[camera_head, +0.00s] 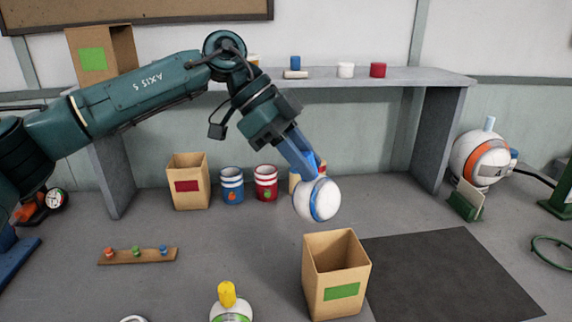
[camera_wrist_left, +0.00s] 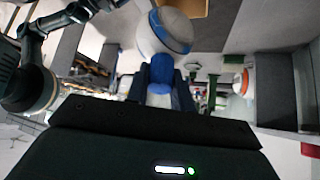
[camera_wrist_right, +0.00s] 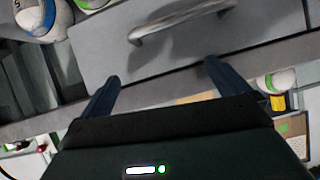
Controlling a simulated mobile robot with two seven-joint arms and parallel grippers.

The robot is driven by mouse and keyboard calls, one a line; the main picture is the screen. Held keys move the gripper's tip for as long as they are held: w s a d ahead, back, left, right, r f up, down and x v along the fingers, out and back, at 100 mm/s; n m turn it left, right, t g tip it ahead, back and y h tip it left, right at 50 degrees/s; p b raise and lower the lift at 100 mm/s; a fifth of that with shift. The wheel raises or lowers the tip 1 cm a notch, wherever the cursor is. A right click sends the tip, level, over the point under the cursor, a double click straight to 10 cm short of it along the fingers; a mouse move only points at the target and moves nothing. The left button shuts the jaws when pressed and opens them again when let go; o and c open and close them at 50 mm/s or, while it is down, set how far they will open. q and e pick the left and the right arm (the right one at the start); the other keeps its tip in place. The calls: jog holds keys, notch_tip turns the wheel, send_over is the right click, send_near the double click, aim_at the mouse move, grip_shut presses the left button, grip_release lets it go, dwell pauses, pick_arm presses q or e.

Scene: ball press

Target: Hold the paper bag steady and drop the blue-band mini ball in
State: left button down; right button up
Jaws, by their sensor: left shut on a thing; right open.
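The white mini ball with a blue band (camera_head: 329,199) hangs from my left gripper (camera_head: 309,168), which is shut on it. The ball also shows in the left wrist view (camera_wrist_left: 160,35). In the head view, the ball appears just above the open paper bag with a green label (camera_head: 320,281). The bag stands upright on the table; its inside floor is hidden. My right gripper (camera_wrist_right: 162,71) is out of the head view. In the right wrist view it is open and empty, with a grey handle beyond its fingers.
A dark mat (camera_head: 450,275) lies right of the bag. A green-band ball with a yellow knob (camera_head: 228,311) is at the front edge. A red-label bag (camera_head: 187,199), a blue jar (camera_head: 232,190) and a red jar (camera_head: 265,189) stand behind, below a grey shelf (camera_head: 420,77).

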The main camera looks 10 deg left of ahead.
pick_arm(q)
jog(key=shift+w+d+r+n+t, duration=0.25)
jog(key=shift+d+r+n+t, duration=0.25)
jog(key=shift+d+n+t, duration=0.3)
jog(key=shift+w+d+r+n+t, duration=0.25)
jog(key=shift+d+r+n+t, duration=0.25)
jog(key=shift+n, duration=0.4)
pick_arm(e)
jog(key=shift+w+d+r, duration=0.1)
jog(key=shift+w+d, duration=0.2)
jog(key=shift+w, duration=0.2)
jog(key=shift+r, duration=0.1)
jog(key=shift+r, duration=0.15)
